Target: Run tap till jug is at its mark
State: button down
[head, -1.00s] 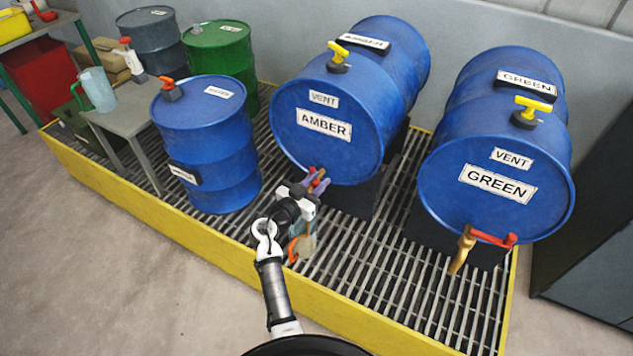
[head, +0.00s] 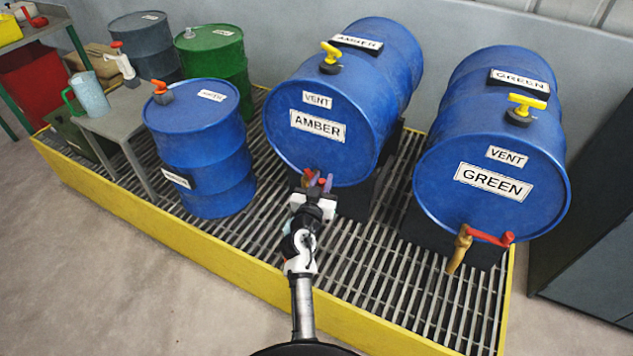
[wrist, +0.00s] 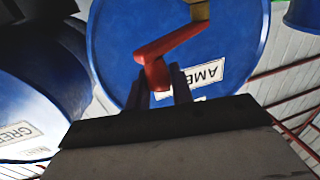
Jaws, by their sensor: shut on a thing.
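The AMBER drum (head: 325,150) lies on its side on a stand, with a red-handled tap low on its front. In the wrist view the red tap handle (wrist: 155,62) sits between the fingers of my gripper (wrist: 161,88), which is shut on it. In the head view my gripper (head: 317,186) is at the tap, and the arm covers the space below. The jug under this tap is hidden or nearly so, and its level cannot be seen. Another jug (head: 90,93), pale teal with a green handle, stands on a grey bench at the left.
The GREEN drum (head: 487,200) lies to the right, its brass tap (head: 459,250) with red handle jutting forward. An upright blue drum (head: 203,150) stands left. A yellow-edged grating (head: 385,290) lies beneath. Yellow vent knobs (head: 330,55) top both lying drums. A dark cabinet stands far right.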

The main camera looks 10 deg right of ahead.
jog(key=shift+w+d+n+y+p, duration=0.15)
jog(key=shift+d+n+y+p, duration=0.1)
jog(key=shift+n+y+p, duration=0.25)
jog(key=c, duration=1.3)
grip_release()
jog(key=shift+o, duration=0.2)
